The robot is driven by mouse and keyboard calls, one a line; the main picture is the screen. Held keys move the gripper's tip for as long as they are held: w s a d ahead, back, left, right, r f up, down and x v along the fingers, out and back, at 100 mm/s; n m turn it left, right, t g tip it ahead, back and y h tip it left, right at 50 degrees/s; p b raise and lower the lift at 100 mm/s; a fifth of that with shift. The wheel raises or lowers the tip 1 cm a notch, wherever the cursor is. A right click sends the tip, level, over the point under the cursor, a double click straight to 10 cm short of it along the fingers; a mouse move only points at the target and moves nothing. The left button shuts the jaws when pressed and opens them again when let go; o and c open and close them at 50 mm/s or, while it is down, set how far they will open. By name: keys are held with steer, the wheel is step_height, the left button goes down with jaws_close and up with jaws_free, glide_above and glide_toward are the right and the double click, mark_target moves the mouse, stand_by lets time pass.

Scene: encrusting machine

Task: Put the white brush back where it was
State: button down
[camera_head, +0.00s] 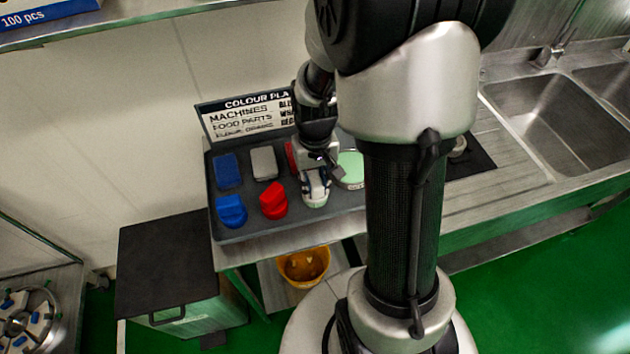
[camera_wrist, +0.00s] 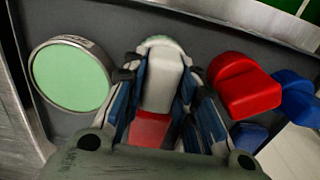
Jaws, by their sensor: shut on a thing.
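The white brush (camera_head: 316,203) is at the front row of the dark grey tray (camera_head: 290,225), right of the red brush (camera_head: 273,203). My gripper (camera_head: 315,178) is above it, its fingers around the brush's handle. In the wrist view the white brush (camera_wrist: 162,78) sits between both fingers of my gripper (camera_wrist: 160,100), which is shut on it. The red brush (camera_wrist: 243,85) is apart, to the right. I cannot tell whether the white brush touches the tray, as my gripper hides part of it.
A blue brush (camera_head: 231,211), a blue pad (camera_head: 227,170) and a white pad (camera_head: 264,163) share the tray. A round green-topped item (camera_head: 351,168) is right of my gripper. A colour sign (camera_head: 245,115) stands behind. A sink (camera_head: 545,125) is at right.

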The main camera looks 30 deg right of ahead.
steer(key=shift+f, duration=0.2)
steer(key=c, duration=1.3)
jaws_free()
step_height(320, 180, up, 12)
steer(key=p, duration=0.4)
steer(key=s+a+r+n+t, duration=0.3)
steer(key=s+a+r+t, duration=0.1)
steer(key=s+a+r, duration=0.6)
steer(key=s+r, duration=0.3)
steer(key=shift+s+a+t, duration=0.25)
steer(key=shift+a+t, duration=0.05)
steer(key=shift+a, duration=0.05)
